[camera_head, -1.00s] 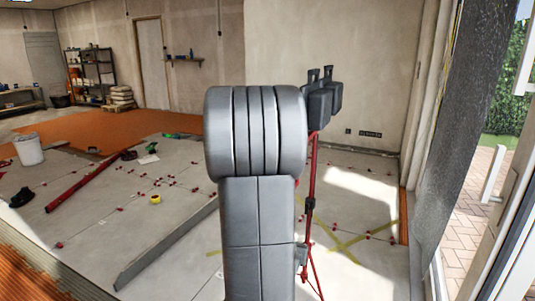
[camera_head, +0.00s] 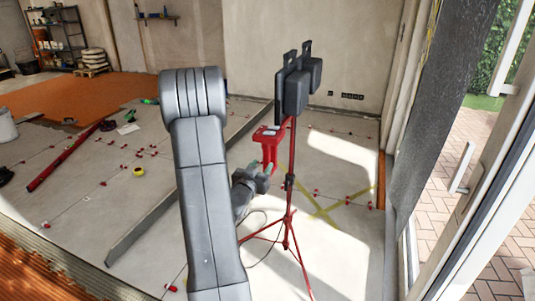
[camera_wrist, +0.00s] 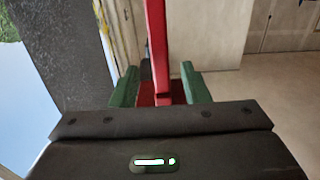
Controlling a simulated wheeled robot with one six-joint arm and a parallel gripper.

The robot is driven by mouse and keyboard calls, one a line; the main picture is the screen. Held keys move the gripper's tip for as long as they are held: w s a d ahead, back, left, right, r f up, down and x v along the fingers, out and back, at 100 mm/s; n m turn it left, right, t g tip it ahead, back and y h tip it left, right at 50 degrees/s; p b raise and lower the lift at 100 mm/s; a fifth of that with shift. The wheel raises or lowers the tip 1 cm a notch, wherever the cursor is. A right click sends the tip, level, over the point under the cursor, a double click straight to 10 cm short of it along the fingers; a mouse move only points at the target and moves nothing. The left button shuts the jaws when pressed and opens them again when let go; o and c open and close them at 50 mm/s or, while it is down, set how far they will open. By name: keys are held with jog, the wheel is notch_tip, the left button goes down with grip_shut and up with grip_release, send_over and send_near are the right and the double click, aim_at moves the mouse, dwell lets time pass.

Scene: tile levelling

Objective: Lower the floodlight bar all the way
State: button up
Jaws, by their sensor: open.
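The floodlight stand (camera_head: 291,160) is a thin red tripod with a dark knob on its pole, standing right of my arm in the head view. At its top are two dark floodlights (camera_head: 295,93), seen from behind or the side. A red upright part (camera_head: 268,147) with a wide grey-topped head is close left of the pole; I cannot tell whether it is fixed to it. My gripper (camera_head: 264,172) is open at this part's lower end. In the wrist view, a red post (camera_wrist: 157,45) with darker red behind shows between the green fingers (camera_wrist: 160,85). Contact is unclear.
A grey sheet curtain (camera_head: 435,120) and a glazed door frame (camera_head: 480,200) are on the right. Floor tiles with small red clips and yellow tape (camera_head: 325,215) surround the stand. A long grey edge (camera_head: 160,218) crosses the floor at left. A cable lies near the tripod legs.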

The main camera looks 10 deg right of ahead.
aim_at(266, 160)
jog(key=p+x, duration=0.1)
jog(key=x, duration=0.6)
jog(key=shift+w+d, duration=0.15)
jog(key=shift+w, duration=0.05)
grip_shut()
